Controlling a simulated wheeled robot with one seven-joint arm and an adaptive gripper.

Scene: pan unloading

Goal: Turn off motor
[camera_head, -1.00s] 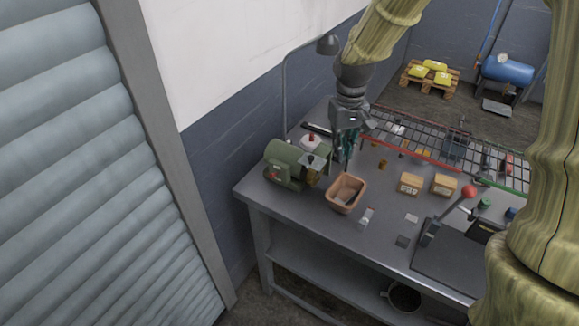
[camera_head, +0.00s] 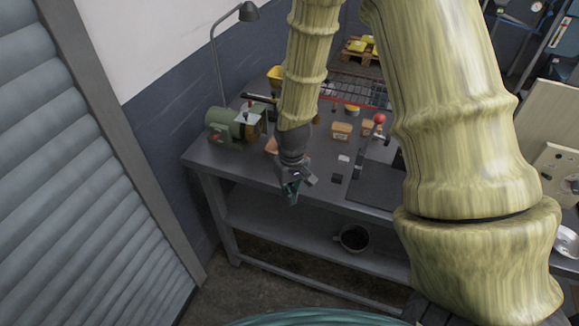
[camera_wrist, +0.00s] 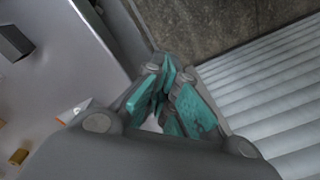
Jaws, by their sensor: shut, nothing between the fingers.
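The green motor (camera_head: 230,124) stands at the left end of the grey workbench (camera_head: 200,158) in the head view. The motor does not show in the wrist view.
A terracotta bin (camera_head: 271,146) is partly hidden behind my arm. A lamp (camera_head: 248,12) rises behind the motor. A lever with a red ball (camera_head: 379,118) stands on the bench. A pot (camera_head: 354,237) sits on the lower shelf. A roller shutter (camera_head: 60,190) is at the left.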

